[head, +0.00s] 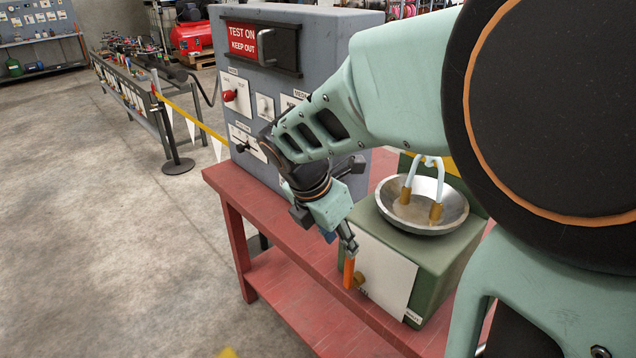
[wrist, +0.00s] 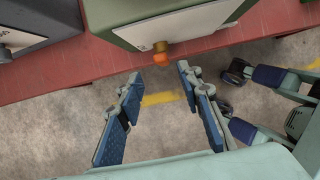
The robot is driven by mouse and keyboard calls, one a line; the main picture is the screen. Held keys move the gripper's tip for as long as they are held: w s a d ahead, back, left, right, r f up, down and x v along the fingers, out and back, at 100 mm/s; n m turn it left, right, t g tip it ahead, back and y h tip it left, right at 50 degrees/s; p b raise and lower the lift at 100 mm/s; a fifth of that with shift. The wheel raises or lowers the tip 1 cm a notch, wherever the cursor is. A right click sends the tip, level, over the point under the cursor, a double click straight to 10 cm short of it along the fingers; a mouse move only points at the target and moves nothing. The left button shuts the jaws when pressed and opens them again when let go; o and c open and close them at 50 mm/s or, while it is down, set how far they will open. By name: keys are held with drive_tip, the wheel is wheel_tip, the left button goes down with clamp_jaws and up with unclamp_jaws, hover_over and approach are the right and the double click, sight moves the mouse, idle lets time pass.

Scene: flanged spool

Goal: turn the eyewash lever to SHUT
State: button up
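The eyewash station is a green box (head: 440,262) with a steel bowl (head: 452,212) and two spouts on top. Its orange lever (head: 349,272) sits at a brass pivot (head: 360,281) on the pale front panel. The lever looks roughly upright in the head view. A small label reading SHUT (head: 413,316) is at the panel's lower right. My gripper (head: 347,240) is just above the lever in the head view. In the wrist view my gripper (wrist: 159,76) is open and empty, its fingers spread. The lever's orange end (wrist: 161,59) shows just beyond the fingertips, between them; contact cannot be told.
The station stands on a red bench (head: 290,244), beside a grey test cabinet (head: 330,45) with switches and a TEST ON KEEP OUT sign. A black barrier post (head: 177,150) with yellow tape stands at left. The concrete floor before the bench is open.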

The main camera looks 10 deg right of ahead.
hover_over(347, 287)
drive_tip(key=f, duration=0.9)
drive_tip(key=shift+w+d+f+b, duration=0.15)
drive_tip(key=shift+w+f+b, duration=0.15)
drive_tip(key=shift+w+b, duration=0.1)
drive_tip(key=shift+c, duration=0.3)
clamp_jaws()
